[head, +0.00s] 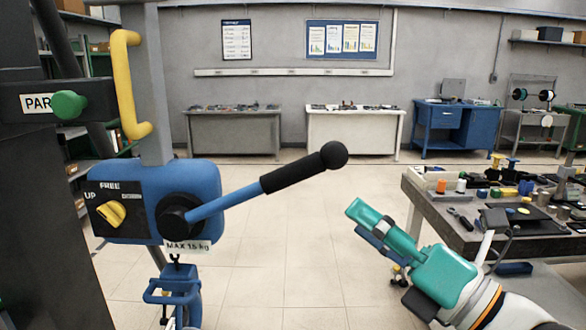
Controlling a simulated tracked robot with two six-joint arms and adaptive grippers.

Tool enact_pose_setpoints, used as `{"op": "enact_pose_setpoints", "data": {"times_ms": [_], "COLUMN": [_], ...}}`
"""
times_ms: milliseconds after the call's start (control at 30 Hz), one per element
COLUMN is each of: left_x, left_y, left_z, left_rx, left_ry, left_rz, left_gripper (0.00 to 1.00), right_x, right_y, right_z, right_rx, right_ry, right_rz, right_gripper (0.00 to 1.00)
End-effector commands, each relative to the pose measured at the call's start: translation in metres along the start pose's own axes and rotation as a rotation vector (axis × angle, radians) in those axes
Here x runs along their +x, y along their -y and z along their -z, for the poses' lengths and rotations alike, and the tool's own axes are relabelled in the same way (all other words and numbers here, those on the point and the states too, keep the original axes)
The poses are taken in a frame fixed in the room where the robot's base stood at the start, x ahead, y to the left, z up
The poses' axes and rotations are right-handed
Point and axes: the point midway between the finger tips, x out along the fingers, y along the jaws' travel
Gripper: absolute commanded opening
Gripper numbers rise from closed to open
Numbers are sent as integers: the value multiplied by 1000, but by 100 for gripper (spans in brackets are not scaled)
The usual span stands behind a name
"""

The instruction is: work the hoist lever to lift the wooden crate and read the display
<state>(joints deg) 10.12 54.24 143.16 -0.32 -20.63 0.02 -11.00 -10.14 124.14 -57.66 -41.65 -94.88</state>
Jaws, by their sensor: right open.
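The hoist (207,180) is a blue housing at the left of the head view. Its lever (262,188) rises to the right and ends in a black grip and ball (334,155). A yellow selector knob (112,214) sits on a black plate marked FREE and UP; a third marking is too small to read surely. A blue hook block (173,290) shows below the housing. My right gripper (355,218) is open and empty, below and right of the lever's ball, apart from it. My left gripper is not in view. I see no wooden crate or display.
A green knob (69,105) labelled PAR, its label partly hidden, and a yellow handle (128,85) stand beside the hoist. A workbench (450,235) with tools and small parts is at the right. The tiled floor between hoist and bench is clear. Benches line the far wall.

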Motion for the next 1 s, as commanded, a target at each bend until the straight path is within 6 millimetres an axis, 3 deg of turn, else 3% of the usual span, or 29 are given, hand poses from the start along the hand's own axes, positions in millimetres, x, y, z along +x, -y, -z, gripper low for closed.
{"op": "enact_pose_setpoints", "data": {"times_ms": [300,500,700,1000], "left_x": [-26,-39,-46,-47], "left_y": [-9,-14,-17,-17], "left_z": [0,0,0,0], "left_rx": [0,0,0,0], "left_ry": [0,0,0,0], "left_rz": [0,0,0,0], "left_gripper": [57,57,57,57], "right_x": [72,109,131,137], "right_y": [-2,-1,0,1], "right_z": [-1,-1,-1,0], "right_rx": [5,6,4,3], "right_ry": [-4,-2,0,1], "right_rz": [2,3,4,4], "right_gripper": [57,57,57,57]}}
